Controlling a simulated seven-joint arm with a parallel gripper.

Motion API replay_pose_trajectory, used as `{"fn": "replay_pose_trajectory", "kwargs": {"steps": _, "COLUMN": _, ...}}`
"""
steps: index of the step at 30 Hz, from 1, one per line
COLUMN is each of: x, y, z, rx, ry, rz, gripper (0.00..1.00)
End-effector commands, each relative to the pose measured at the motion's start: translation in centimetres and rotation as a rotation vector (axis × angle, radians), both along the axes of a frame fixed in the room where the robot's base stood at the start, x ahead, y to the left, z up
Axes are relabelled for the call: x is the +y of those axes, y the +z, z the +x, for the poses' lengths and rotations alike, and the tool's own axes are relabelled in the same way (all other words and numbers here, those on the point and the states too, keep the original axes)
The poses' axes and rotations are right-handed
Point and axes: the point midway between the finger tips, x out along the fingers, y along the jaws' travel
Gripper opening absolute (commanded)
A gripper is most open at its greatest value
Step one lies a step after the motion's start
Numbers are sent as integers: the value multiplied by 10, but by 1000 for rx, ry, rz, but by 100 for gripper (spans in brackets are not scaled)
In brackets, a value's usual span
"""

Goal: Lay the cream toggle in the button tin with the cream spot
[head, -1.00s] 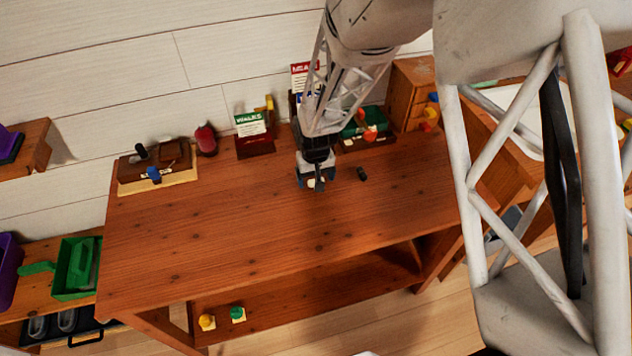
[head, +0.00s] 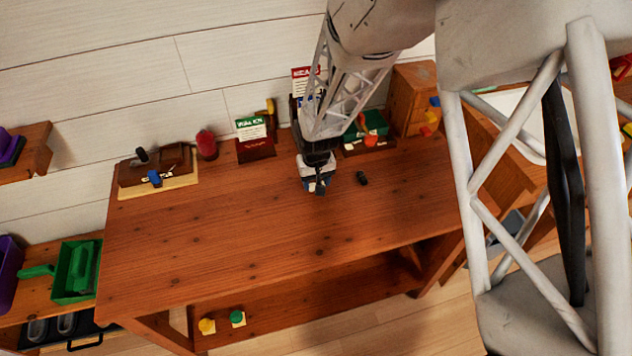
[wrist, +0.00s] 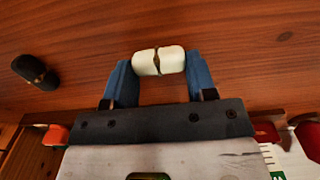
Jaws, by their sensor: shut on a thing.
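The cream toggle (wrist: 159,61) is a pale, rounded piece with a dark band around its middle. My gripper (wrist: 160,70) is shut on it, one blue finger at each end. In the head view my gripper (head: 318,187) is over the back middle of the wooden table and hides most of the toggle. I cannot tell whether the toggle touches the tabletop. I cannot make out a button tin with a cream spot in either view.
A dark toggle (head: 362,178) lies close to the right of my gripper; it also shows in the wrist view (wrist: 35,72). A green container (head: 376,122), a sign (head: 252,128) and a red bottle (head: 206,144) stand along the back. The table's front (head: 270,235) is clear.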

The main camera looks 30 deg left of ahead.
Motion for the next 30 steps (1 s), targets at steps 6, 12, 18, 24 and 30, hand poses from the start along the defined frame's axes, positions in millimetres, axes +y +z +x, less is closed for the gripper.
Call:
{"fn": "replay_pose_trajectory", "kwargs": {"steps": 6, "x": 0, "y": 13, "z": 0, "rx": -1, "ry": 0, "rz": 1, "gripper": 26}}
{"fn": "replay_pose_trajectory", "kwargs": {"steps": 12, "x": 0, "y": 37, "z": 0, "rx": -2, "ry": 0, "rz": 2, "gripper": 26}}
{"fn": "replay_pose_trajectory", "kwargs": {"steps": 18, "x": -22, "y": 37, "z": -23, "rx": -1, "ry": 0, "rz": 1, "gripper": 26}}
{"fn": "replay_pose_trajectory", "kwargs": {"steps": 24, "x": -46, "y": 40, "z": -47, "rx": 0, "ry": 0, "rz": 0, "gripper": 26}}
{"fn": "replay_pose_trajectory", "kwargs": {"steps": 30, "x": -70, "y": 43, "z": -72, "rx": -1, "ry": 0, "rz": 1, "gripper": 26}}
